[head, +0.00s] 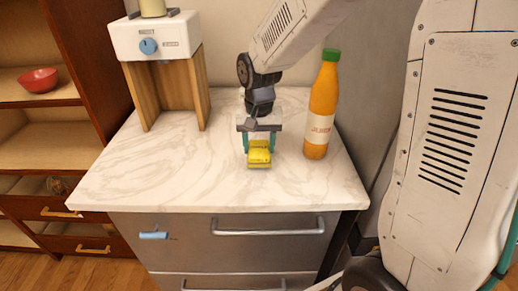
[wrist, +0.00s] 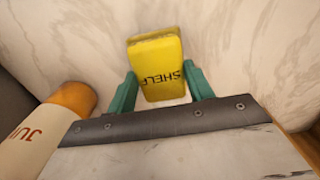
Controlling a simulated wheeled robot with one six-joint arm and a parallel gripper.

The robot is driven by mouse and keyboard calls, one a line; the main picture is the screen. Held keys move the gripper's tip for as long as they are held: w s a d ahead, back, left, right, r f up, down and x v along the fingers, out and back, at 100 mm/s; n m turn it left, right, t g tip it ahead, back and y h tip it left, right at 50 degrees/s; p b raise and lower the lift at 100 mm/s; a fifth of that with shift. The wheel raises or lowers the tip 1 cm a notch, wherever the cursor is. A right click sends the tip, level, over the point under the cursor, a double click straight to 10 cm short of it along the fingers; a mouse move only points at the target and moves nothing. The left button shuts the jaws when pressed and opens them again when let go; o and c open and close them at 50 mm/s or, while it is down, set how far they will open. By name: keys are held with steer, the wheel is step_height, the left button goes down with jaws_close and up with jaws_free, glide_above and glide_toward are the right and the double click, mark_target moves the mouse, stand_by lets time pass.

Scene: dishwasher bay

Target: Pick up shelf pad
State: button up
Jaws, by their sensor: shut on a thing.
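The shelf pad is a yellow block with dark lettering, and in the wrist view the pad (wrist: 160,68) reads "SHELF". In the head view the pad (head: 259,153) is at the front middle of the marble counter. My gripper (head: 259,143) has its green fingers on either side of the pad. In the wrist view the fingers of my gripper (wrist: 159,88) press against the pad's left and right sides. I cannot tell whether the pad touches the counter.
An orange juice bottle (head: 321,108) with a green cap stands close to the right of my gripper. A white and wood appliance (head: 156,42) stands at the back left of the marble counter (head: 140,180). The counter's left front is clear. A red bowl (head: 38,80) sits on a shelf at left.

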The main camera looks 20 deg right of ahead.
steer(key=shift+s+r, duration=0.25)
steer(key=shift+r, duration=0.85)
steer(key=s, duration=1)
steer(key=s+r, duration=0.1)
steer(key=s, duration=0.4)
steer(key=shift+s+r, duration=0.1)
steer(key=shift+s, duration=0.2)
steer(key=o, duration=0.4)
steer(key=shift+c, duration=1.2)
